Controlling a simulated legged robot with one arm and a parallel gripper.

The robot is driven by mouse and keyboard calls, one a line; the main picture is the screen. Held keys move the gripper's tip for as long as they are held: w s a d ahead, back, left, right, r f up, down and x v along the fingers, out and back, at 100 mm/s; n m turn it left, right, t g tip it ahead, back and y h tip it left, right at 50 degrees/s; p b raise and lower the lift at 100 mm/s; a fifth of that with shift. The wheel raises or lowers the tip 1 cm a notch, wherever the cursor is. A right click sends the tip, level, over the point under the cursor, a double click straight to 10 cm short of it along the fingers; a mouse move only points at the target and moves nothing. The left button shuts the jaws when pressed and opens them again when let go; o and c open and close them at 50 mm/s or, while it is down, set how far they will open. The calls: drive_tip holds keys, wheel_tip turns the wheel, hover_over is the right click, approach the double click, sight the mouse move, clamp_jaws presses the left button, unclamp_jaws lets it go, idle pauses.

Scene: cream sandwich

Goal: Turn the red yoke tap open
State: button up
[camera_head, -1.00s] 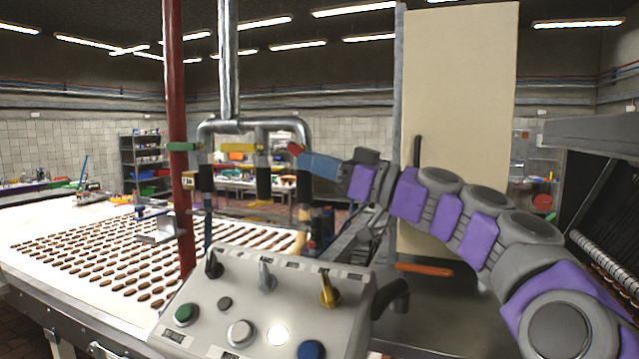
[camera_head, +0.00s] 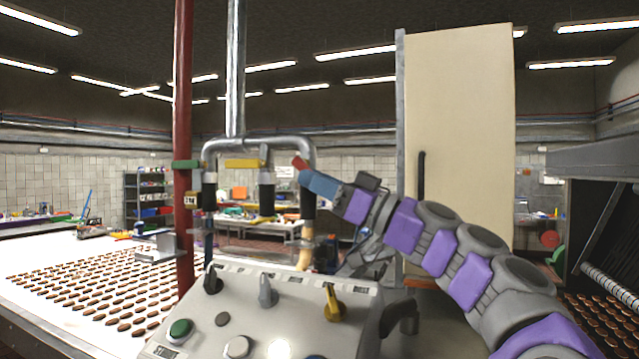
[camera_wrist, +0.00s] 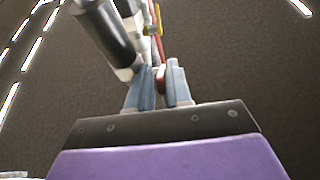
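The red yoke tap handle (camera_head: 299,162) is at the right leg of the grey overhead pipe, above a black hose end. In the head view it is tilted, and only a small red end shows past my gripper (camera_head: 309,173). My gripper comes from the right with its blue-grey fingers at the handle. In the wrist view, the red handle (camera_wrist: 160,77) lies between the two fingers of my gripper (camera_wrist: 161,82) and fills the narrow gap. The fingers look shut on it; part of the handle is hidden by them.
A yellow handle (camera_head: 243,163) and a green handle (camera_head: 186,164) sit on the other pipe legs to the left. A control panel (camera_head: 262,318) with knobs and buttons stands below. A tall cream cabinet (camera_head: 460,130) is behind my arm. A red post (camera_head: 183,100) rises at left.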

drive_tip(key=shift+o, duration=1)
drive_tip(key=shift+s+a, duration=0.1)
drive_tip(key=v, duration=1.7)
drive_tip(key=shift+d+f, duration=0.1)
drive_tip(key=shift+d, duration=0.2)
